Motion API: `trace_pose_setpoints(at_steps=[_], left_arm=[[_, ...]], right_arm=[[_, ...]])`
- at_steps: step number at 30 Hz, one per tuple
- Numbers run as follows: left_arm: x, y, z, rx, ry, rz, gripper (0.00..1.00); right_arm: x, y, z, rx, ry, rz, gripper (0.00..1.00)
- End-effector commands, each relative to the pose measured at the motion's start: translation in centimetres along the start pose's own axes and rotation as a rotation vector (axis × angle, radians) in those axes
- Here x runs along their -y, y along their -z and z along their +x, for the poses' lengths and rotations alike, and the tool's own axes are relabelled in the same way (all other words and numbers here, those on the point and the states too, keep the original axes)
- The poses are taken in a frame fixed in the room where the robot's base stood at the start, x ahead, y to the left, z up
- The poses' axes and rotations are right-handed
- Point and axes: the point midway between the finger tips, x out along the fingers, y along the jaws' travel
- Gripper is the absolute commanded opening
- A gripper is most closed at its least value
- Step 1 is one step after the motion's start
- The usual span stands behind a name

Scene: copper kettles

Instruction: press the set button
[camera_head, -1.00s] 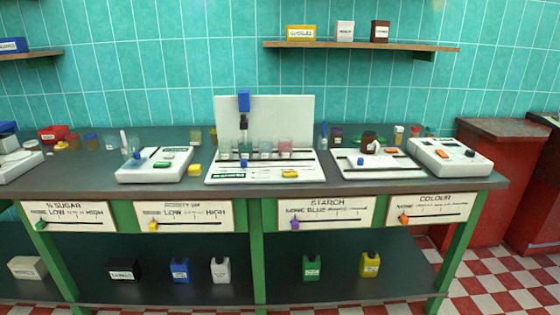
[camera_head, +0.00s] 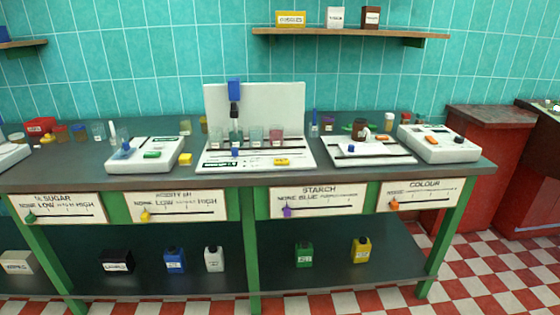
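No button can be read as "set" at this size. A white device (camera_head: 172,152) at the left of the bench has a green button (camera_head: 152,155) and a blue knob (camera_head: 126,145). The middle white stand (camera_head: 255,104) has a base with a yellow button (camera_head: 281,162) and a row of glasses. A white tray device (camera_head: 372,157) has a blue part (camera_head: 351,149). The right white device (camera_head: 455,151) has an orange button (camera_head: 431,139) and a dark knob (camera_head: 459,139). Neither of my grippers is in view.
The dark bench (camera_head: 330,182) has green legs and slider panels labelled sugar, starch and colour on its front. Several bottles stand on the lower shelf (camera_head: 335,271). A wall shelf (camera_head: 410,37) holds boxes. Red cabinets (camera_head: 487,165) stand right. Checkered floor (camera_head: 490,270) is open at the right front.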

Motion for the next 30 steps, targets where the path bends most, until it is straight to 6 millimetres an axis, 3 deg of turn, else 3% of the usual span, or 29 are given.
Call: trace_pose_setpoints(at_steps=[3, 30], left_arm=[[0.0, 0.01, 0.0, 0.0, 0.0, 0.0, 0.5], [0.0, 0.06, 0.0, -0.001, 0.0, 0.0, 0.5]], right_arm=[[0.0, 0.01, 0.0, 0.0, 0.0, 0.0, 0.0], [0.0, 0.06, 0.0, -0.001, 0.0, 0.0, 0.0]])
